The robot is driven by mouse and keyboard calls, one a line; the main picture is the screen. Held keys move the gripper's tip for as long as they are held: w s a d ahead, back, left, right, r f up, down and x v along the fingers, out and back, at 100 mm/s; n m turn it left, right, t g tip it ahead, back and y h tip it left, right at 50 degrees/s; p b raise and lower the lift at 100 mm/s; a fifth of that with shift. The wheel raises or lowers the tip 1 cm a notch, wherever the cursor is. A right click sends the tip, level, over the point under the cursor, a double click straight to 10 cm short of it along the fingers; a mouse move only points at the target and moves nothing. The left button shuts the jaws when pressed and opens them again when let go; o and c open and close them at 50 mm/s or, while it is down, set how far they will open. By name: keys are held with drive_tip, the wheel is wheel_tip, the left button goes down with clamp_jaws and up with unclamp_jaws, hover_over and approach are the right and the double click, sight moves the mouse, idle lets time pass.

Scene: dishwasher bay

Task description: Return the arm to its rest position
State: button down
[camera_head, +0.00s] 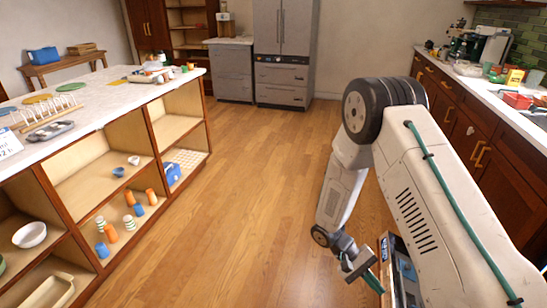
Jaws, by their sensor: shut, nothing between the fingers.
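My arm reaches in from the lower right with its elbow raised, and its forearm hangs down over the wooden floor. My gripper (360,265) is at the lower end of the arm, low in the picture and right of centre. Its fingers are small in this view and look shut with nothing held. It points down to the lower right, close to a dark-framed panel or box at the bottom edge, partly hidden by my upper arm. I cannot tell whether the gripper touches it.
A white-topped island with open shelves (100,125) stands on the left, holding cups, bowls and a rack. A counter with wooden cabinets (470,135) runs along the right, partly behind my arm. A grey fridge (283,50) stands at the back. The floor (240,170) between is clear.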

drive_tip(key=s+a+r+t+y, duration=0.1)
drive_tip(key=s+r+y, duration=0.15)
drive_tip(key=r, duration=0.95)
drive_tip(key=s+a+r+t+y, duration=0.1)
drive_tip(key=s+r+y, duration=0.15)
drive_tip(key=r, duration=0.85)
drive_tip(key=s+r+t+y, duration=0.2)
drive_tip(key=s+r+t, duration=0.1)
drive_tip(key=s+r, duration=0.3)
drive_tip(key=s+r+m+t+y, duration=0.1)
drive_tip(key=s+r+t+y, duration=0.1)
drive_tip(key=s+r+t, duration=0.2)
wheel_tip(320, 180, up, 7)
drive_tip(key=s, duration=0.3)
drive_tip(key=shift+a, duration=0.3)
drive_tip(key=shift+r, duration=0.1)
